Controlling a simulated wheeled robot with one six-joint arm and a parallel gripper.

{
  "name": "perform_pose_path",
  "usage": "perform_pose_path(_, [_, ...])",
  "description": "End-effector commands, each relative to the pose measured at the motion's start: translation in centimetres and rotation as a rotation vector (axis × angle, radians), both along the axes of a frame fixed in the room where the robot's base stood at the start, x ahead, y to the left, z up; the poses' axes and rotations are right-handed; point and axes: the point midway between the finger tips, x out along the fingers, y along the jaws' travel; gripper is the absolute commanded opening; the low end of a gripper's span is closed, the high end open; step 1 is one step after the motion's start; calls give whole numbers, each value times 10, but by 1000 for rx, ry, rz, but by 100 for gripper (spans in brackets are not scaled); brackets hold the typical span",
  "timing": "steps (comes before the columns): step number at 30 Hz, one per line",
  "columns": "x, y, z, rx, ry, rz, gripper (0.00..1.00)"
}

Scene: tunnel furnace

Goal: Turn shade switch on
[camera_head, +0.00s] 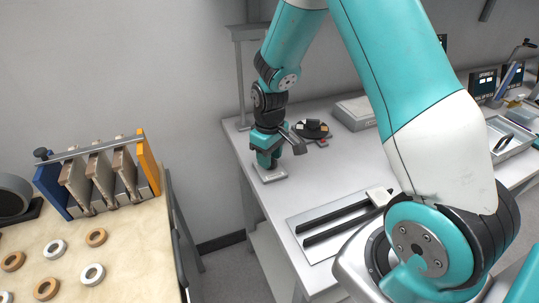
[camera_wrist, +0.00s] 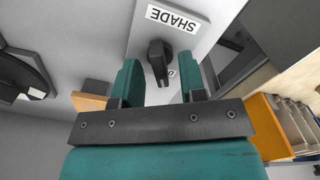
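The shade switch is a black rotary knob (camera_wrist: 158,60) on a light grey plate, with a white "SHADE" label (camera_wrist: 178,19) beside it in the wrist view. My gripper (camera_wrist: 160,75) is open, with one teal finger on each side of the knob. Gaps show between the fingers and the knob, so it is not gripped. In the head view my gripper (camera_head: 267,160) points down just over the switch's plate (camera_head: 270,175) on the white table's left part. The knob itself is hidden there by my gripper.
A dark round holder (camera_head: 311,129) stands close behind my gripper. A panel with black rails (camera_head: 334,222) lies nearer on the white table (camera_head: 240,150). At left, a wooden table (camera_head: 130,255) holds a clamp rack (camera_head: 148,165) and several rings. A floor gap separates the tables.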

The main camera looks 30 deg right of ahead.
Motion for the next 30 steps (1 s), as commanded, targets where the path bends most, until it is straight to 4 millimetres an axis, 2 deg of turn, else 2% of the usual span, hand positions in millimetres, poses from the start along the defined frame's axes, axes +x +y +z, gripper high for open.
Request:
perform_pose_path(8, [0, 0, -2, 0, -1, 0, 38])
perform_pose_path(9, [0, 0, -2, 0, -1, 0, 34])
perform_pose_path(13, [0, 0, -2, 0, -1, 0, 4])
perform_pose_path(14, [0, 0, -2, 0, -1, 0, 0])
perform_pose_path(23, [0, 0, -1, 0, -1, -17, 0])
perform_pose_path(30, [0, 0, -1, 0, -1, -118, 0])
